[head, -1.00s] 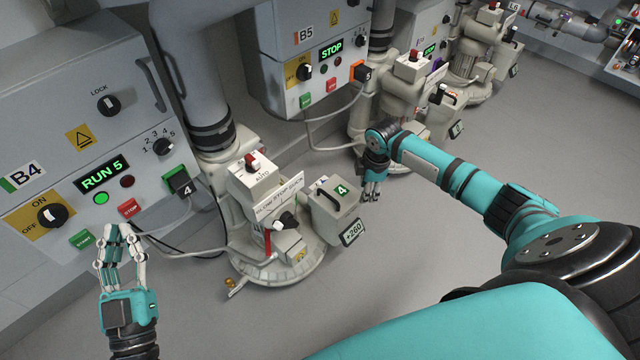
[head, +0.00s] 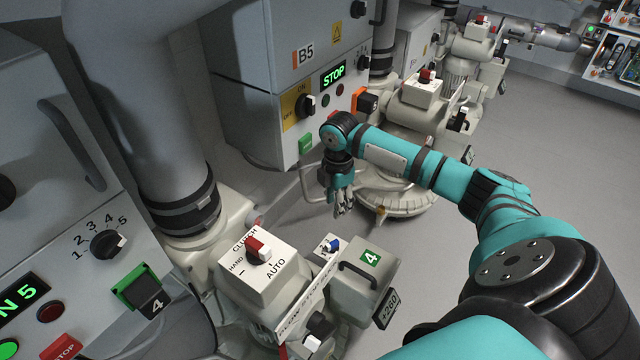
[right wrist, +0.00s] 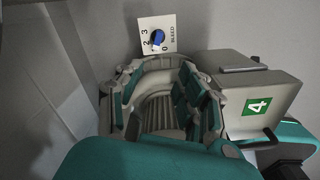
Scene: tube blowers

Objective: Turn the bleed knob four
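The bleed knob of unit four is a small blue knob on a white plate, low behind the box with the green 4 label (head: 370,258). The knob shows in the head view (head: 332,246) and near the top of the right wrist view (right wrist: 158,38), where its plate reads BLEED with a scale from 0. Its exact setting is too small to tell. My right gripper (head: 344,211) hangs above and behind the knob, apart from it. In the right wrist view its fingers (right wrist: 160,85) stand apart with nothing between them. My left gripper is out of view.
A thick grey pipe (head: 150,110) rises at the left. Floor at the right is free.

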